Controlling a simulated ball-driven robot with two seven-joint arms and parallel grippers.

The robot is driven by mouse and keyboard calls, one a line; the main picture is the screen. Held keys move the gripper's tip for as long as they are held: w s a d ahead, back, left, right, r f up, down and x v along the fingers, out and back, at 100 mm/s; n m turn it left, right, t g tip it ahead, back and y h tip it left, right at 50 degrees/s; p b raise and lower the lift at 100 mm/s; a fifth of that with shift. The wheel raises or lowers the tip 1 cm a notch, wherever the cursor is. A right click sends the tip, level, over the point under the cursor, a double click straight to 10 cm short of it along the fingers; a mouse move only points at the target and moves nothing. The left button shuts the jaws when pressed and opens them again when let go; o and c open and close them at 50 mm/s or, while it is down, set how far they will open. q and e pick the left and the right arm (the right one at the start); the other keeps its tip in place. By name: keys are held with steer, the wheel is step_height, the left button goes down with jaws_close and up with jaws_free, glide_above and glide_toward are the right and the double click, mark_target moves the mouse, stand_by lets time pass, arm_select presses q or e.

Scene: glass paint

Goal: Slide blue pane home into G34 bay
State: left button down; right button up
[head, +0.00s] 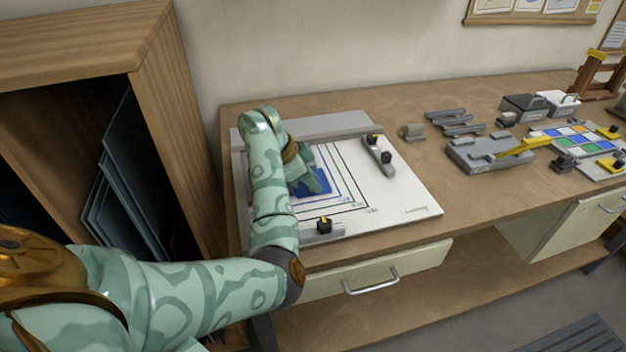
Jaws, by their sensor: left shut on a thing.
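The blue pane (318,190) lies low over the white board (405,205), inside nested printed outlines in black, green and blue. My left gripper (312,182) is shut on the blue pane, with my left forearm reaching down from above it. The arm and hand hide the pane's left and upper parts. The small outline labels are too small to read surely. My right gripper is not in view.
A grey stop with black knobs (378,156) sits on the board's right part, another (322,229) at its front edge. Grey fixtures with a yellow handle (525,148) and a coloured tile panel (578,140) stand farther right. A wooden rack with panes (125,185) borders the left.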

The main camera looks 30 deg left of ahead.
arm_select(q)
steer(key=shift+s+a, duration=0.1)
steer(key=shift+a, duration=0.9)
stand_by(0.9)
steer(key=c, duration=1.4)
jaws_free()
steer(key=shift+o, duration=1)
steer(key=shift+a, duration=0.1)
steer(key=shift+r, duration=0.3)
step_height(320, 180, up, 6)
steer(key=p, duration=0.5)
steer(key=shift+r, duration=0.2)
steer(key=shift+d, duration=0.2)
